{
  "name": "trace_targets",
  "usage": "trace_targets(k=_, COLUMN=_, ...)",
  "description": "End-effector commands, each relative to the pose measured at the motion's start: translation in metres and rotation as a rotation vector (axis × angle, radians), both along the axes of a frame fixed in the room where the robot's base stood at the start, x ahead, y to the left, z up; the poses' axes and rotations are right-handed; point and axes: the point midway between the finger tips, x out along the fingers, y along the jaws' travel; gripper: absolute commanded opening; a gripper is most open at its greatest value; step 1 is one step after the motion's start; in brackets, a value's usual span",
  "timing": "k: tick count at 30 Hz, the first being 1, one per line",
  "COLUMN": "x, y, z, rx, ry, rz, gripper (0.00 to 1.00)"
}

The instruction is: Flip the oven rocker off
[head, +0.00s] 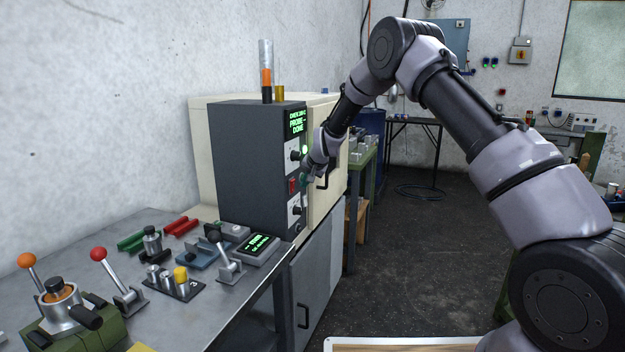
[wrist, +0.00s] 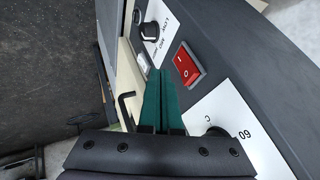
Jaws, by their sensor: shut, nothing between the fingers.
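The oven (head: 255,150) is a dark grey and cream cabinet at the end of the bench in the head view. Its red rocker (head: 292,185) sits on the front panel between two white dial plates. My gripper (head: 308,178) is in front of the panel, just right of the rocker. In the wrist view its green fingers (wrist: 155,75) are together and empty, pointing at the panel beside the rocker, with a small gap seeming to show. I cannot tell which side is pressed.
A knob (wrist: 150,31) lies above the rocker and a dial (wrist: 216,133) below it. A black door handle (head: 322,180) is close to my gripper. The oven display (head: 296,122) reads "DONE". The bench (head: 190,300) holds levers and fixtures.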

Motion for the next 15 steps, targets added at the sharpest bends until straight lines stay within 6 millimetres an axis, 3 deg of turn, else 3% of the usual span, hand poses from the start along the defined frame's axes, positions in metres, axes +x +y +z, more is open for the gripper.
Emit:
trace_targets(k=6, x=0.006, y=0.020, z=0.004, rx=0.000, ry=-0.002, rz=0.003, gripper=0.00)
trace_targets(k=15, x=0.007, y=0.022, z=0.004, rx=0.000, ry=0.000, rz=0.002, gripper=0.00)
